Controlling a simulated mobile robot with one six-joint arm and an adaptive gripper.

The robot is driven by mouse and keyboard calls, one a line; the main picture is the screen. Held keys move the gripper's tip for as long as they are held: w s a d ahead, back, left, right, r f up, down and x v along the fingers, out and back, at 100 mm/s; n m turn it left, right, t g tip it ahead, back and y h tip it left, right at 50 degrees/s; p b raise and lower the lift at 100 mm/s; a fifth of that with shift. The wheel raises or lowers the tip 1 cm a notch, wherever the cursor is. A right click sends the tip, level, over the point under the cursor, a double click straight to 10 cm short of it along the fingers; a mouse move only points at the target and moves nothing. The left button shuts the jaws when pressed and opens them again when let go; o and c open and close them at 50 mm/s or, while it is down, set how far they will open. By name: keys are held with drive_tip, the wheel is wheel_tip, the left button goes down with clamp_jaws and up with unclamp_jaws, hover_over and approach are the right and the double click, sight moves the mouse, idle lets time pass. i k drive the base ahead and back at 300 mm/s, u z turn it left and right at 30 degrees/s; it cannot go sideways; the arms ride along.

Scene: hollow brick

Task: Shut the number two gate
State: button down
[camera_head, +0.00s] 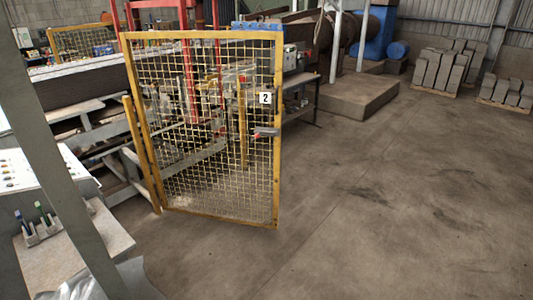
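The number two gate (205,130) is a yellow frame with wire mesh, left of the picture's middle. A white plate (265,98) with a black 2 sits on its right side. A dark handle with a reddish end (266,132) is on the same side, below the plate. A yellow post (140,150) stands along the gate's left edge. The gate stands swung out over the floor, with its right edge free. Another yellow post (243,125) shows through the mesh. My gripper is not in view.
A sloped control panel (40,175) and a ledge with pens in a holder (40,228) stand at the left. Machinery is behind the gate. Stacked blocks (447,68) lie at the back right. The concrete floor (390,210) at right is clear.

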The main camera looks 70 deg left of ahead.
sight(265, 97)
drive_tip(key=u, duration=1.75)
drive_tip(key=i, duration=2.55)
drive_tip(key=z, duration=0.1)
